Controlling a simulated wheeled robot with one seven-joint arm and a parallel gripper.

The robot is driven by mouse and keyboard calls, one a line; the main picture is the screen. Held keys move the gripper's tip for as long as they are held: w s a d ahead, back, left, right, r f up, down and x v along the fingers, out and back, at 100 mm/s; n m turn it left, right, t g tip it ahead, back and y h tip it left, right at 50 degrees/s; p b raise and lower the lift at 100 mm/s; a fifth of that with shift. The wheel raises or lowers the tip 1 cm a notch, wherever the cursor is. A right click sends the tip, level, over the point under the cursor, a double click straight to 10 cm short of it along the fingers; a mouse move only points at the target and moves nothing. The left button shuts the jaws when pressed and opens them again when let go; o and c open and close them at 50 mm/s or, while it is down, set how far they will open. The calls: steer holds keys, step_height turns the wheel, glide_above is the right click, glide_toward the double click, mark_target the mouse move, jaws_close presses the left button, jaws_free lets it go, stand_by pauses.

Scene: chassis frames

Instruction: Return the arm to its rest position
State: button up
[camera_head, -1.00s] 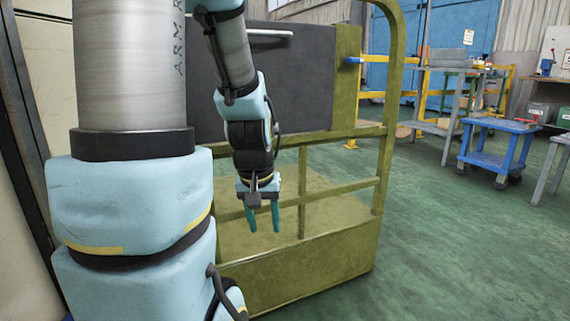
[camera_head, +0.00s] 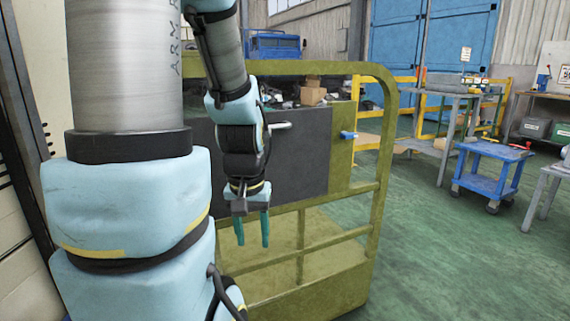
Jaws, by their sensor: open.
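My arm comes in from the left and bends down at the wrist. My gripper (camera_head: 252,231) has two teal fingers that point down, apart from each other with nothing between them. It hangs in front of the yellow-green metal cart (camera_head: 375,210), over the cart's railed lower part as seen here. The gripper does not visibly hold anything. Part of the cart is hidden behind my arm.
A dark panel (camera_head: 305,160) with a light handle stands behind my wrist. Small cardboard boxes (camera_head: 312,95) show beyond the top rail. A blue wheeled cart (camera_head: 488,175) and workbenches stand at the right. Green floor (camera_head: 430,260) is clear at right front.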

step_height(320, 180, up, 16)
steer(key=p, duration=1.4)
steer(key=shift+d, duration=0.1)
steer(key=shift+c, duration=0.2)
